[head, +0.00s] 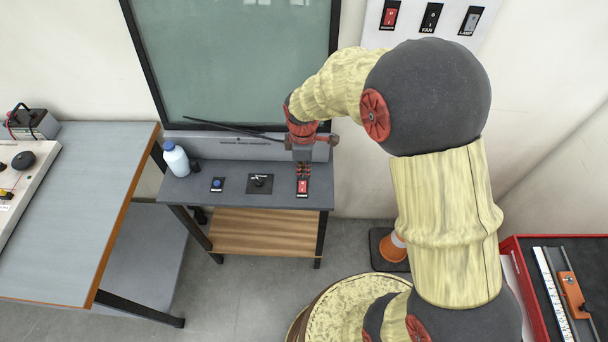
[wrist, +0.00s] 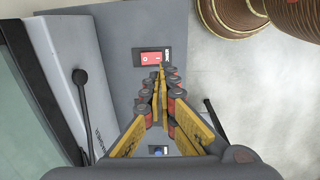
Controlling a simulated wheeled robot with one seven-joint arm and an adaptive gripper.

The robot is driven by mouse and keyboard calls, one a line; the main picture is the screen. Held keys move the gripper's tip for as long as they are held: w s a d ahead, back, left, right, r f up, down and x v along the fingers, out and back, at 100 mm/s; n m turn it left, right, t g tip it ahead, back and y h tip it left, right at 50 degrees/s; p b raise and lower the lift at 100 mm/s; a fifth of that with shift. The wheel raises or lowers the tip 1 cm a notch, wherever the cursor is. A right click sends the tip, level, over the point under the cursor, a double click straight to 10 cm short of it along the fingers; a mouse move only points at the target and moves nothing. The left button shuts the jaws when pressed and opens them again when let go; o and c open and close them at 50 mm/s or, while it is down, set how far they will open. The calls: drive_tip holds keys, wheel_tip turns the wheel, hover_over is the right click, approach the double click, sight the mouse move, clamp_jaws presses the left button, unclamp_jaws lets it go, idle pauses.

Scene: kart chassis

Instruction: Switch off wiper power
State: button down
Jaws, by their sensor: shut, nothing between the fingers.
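A red rocker switch (head: 303,187) with white marks sits on a black plate at the right end of the grey bench top. It also shows in the wrist view (wrist: 150,58), with an O and a line on its face. My gripper (head: 303,174) points down at the switch, fingers closed and empty. In the wrist view the fingertips (wrist: 160,68) lie at the right part of the switch's lower edge; I cannot tell whether they touch it. A black wiper arm (head: 228,127) lies along the bottom of the windscreen (head: 235,60).
A black knob panel (head: 260,184) and a blue button (head: 217,184) lie left of the switch, with a bottle (head: 176,160) at the bench's left end. A wall panel (head: 480,28) holds other switches, including a red one and FAN. An orange cone (head: 394,246) stands on the floor.

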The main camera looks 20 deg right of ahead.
sight(304, 184)
drive_tip(key=shift+s+r, duration=0.15)
drive_tip(key=shift+r, duration=1.35)
drive_tip(key=shift+w+f+b, duration=0.1)
drive_tip(key=shift+w+b, duration=0.15)
drive_tip(key=shift+b, duration=0.55)
drive_tip(key=shift+w+d+r+t+b, duration=0.15)
drive_tip(key=shift+w+r+t+b, duration=0.3)
drive_tip(key=shift+b, duration=1.05)
drive_tip(key=shift+f, duration=0.1)
drive_tip(key=f+b, duration=0.1)
drive_tip(key=f, duration=0.3)
drive_tip(key=w+f+b, duration=0.1)
drive_tip(key=f+b, duration=0.1)
drive_tip(key=f, duration=0.2)
drive_tip(key=f+b, duration=0.1)
drive_tip(key=f, duration=0.4)
drive_tip(key=shift+w+d+b, duration=0.15)
drive_tip(key=shift+d+b, duration=0.1)
drive_tip(key=shift+b, duration=0.1)
drive_tip(key=shift+f, duration=0.4)
drive_tip(key=shift+w, duration=0.1)
